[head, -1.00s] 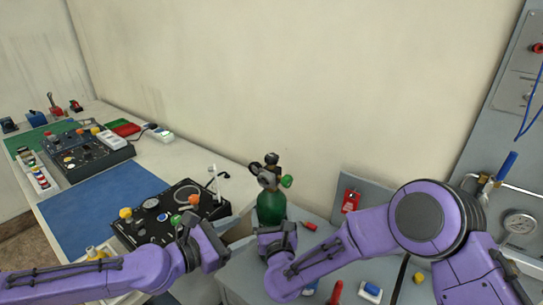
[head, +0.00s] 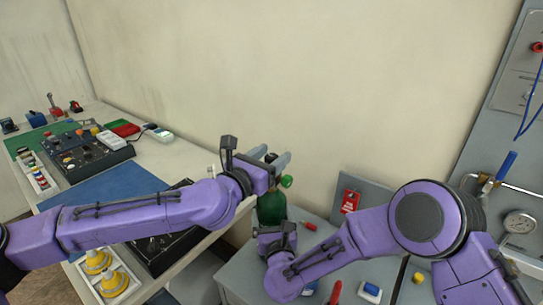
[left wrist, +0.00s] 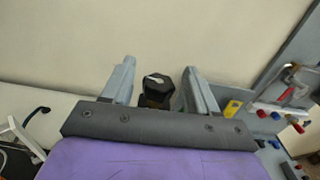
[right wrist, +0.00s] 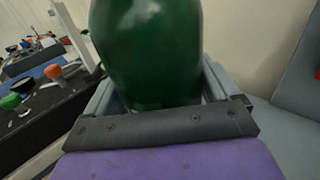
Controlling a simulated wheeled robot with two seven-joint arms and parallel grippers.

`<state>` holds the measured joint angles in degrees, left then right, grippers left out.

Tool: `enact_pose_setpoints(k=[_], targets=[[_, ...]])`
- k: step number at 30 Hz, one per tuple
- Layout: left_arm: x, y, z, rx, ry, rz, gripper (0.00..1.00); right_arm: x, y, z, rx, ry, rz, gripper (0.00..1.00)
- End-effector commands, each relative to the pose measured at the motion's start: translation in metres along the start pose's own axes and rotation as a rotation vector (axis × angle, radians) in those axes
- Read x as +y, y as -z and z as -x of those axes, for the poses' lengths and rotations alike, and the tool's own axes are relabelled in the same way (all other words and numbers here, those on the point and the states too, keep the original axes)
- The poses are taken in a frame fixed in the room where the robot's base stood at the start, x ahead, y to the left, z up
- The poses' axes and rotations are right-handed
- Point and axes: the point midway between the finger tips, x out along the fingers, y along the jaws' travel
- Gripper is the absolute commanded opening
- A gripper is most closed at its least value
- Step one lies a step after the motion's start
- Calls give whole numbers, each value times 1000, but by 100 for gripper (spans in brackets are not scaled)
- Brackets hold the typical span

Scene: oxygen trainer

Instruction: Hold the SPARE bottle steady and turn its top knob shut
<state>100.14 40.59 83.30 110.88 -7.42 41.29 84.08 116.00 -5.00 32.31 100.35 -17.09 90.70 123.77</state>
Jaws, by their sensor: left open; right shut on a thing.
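The SPARE bottle (head: 270,210) is a green cylinder standing on the grey bench. Its green body also fills the top middle of the right wrist view (right wrist: 150,50). My right gripper (head: 278,232) is shut on the bottle's body, with a finger on each side. My left gripper (head: 271,160) is open at the bottle's top, its fingers on either side of the dark top knob. In the left wrist view the black faceted knob (left wrist: 157,90) sits between the two grey fingers, with gaps visible. The left gripper hides most of the valve in the head view.
A black instrument panel (right wrist: 50,115) lies on the white table to the left. A red tag (head: 350,201) on a grey board stands right of the bottle. Small red, blue and yellow items lie on the bench. A gauge panel (head: 519,222) is at the far right.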

Motion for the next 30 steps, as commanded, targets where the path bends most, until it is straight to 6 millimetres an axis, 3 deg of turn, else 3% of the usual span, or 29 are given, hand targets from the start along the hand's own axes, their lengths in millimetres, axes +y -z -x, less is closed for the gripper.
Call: enact_pose_setpoints(k=[9, 13, 14, 23, 30], targets=[[0, 0, -4, 0, 0, 1, 56, -2, -1, -1, -3, 4, 3, 4], [0, 0, -4, 0, 0, 1, 13, -2, -1, -1, -3, 3, 3, 4], [0, 0, -4, 0, 0, 1, 9, -2, -1, -1, -3, 3, 3, 4], [0, 0, -4, 0, 26, 1, 9, -2, -1, -1, -3, 3, 3, 4], [2, 1, -5, 2, 149, 2, 9, -1, -1, -1, -4, 2, 3, 4]])
